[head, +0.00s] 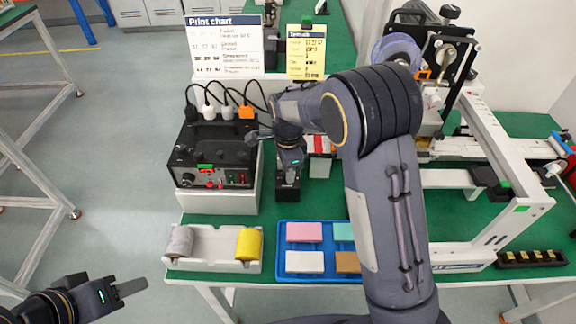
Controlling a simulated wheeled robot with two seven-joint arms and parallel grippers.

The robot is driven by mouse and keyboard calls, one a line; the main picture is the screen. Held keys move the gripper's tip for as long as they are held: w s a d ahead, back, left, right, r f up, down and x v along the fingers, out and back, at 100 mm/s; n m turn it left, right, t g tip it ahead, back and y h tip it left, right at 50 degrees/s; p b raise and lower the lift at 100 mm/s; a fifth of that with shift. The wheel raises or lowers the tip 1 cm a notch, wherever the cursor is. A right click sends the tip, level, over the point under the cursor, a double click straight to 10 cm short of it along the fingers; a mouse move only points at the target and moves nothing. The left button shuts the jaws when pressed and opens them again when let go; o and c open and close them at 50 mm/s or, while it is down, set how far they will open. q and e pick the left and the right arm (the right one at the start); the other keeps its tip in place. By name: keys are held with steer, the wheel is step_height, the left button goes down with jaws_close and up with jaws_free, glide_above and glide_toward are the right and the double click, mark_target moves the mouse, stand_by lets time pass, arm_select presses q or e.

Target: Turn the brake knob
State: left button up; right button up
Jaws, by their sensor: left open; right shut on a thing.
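My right arm reaches in from the bottom right and bends over the bench. Its gripper (287,181) points down between the black control box (213,155) and the red-and-white item. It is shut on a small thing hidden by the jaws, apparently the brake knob. The knob's own shape and its turn angle cannot be made out. A dark block sits just under and around the fingertips. My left gripper (131,287) is open and empty at the bottom left, over the floor and apart from the bench.
A white tray (212,267) holds a grey and a yellow roll. A blue tray (320,278) holds several coloured blocks. Two signs (225,47) stand behind the box with its cables. A white-framed machine (480,140) fills the right. Clear green bench shows around (230,221).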

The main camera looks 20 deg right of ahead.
steer(key=shift+w+r+m+p, duration=0.1)
steer(key=shift+m+p, duration=0.2)
steer(key=shift+m, duration=0.6)
steer(key=o, duration=1)
step_height(320, 180, up, 7)
steer(key=shift+r, duration=0.35)
